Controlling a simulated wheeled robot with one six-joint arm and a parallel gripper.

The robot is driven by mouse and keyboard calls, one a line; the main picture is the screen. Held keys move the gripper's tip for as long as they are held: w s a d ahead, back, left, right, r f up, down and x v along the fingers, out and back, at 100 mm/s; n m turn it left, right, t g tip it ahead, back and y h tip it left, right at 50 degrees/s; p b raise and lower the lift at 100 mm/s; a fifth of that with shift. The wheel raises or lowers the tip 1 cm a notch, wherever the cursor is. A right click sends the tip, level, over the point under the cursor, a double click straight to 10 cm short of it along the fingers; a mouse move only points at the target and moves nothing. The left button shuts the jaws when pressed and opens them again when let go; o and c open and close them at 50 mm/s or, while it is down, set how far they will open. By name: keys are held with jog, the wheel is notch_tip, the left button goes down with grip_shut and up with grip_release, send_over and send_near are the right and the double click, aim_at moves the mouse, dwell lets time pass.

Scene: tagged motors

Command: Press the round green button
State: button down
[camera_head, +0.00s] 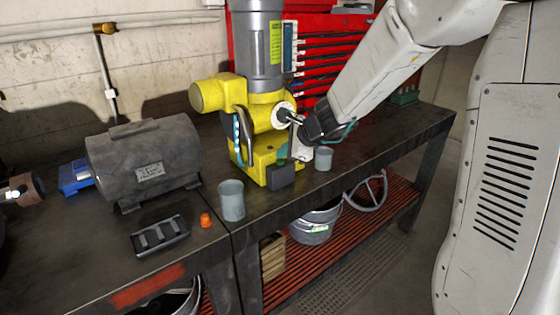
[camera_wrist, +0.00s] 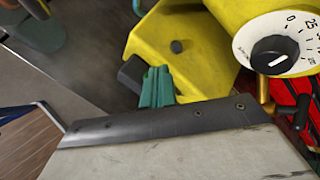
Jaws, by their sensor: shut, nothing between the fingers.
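The yellow drill-press-like machine (camera_head: 265,115) stands on the bench in the head view. Its yellow base (camera_wrist: 165,35) fills the upper middle of the wrist view. A small dark box (camera_head: 280,176) sits at the foot of the base; it also shows in the wrist view (camera_wrist: 131,73), partly behind my fingers. My gripper (camera_wrist: 157,86) has its teal fingers shut and empty, close in front of the box and base. In the head view its tip (camera_head: 283,157) is just above the box. I cannot tell whether it touches. No round green button can be made out; my fingers may hide it.
A white dial with a black knob (camera_wrist: 275,53) is at the upper right of the wrist view. Grey cups (camera_head: 231,202) (camera_head: 323,158) stand either side of the machine. A grey motor (camera_head: 145,162), black tray (camera_head: 160,236) and orange piece (camera_head: 206,220) are left.

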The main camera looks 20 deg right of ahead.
aim_at(284, 161)
jog(key=shift+s+f, duration=0.35)
jog(key=shift+f, duration=0.45)
dwell(0.6)
jog(key=shift+r, duration=0.1)
dwell(0.3)
jog(key=shift+w+r, duration=0.35)
jog(key=shift+r, duration=0.2)
jog(key=shift+r, duration=0.2)
jog(key=shift+w+r, duration=0.1)
jog(key=shift+r, duration=2.35)
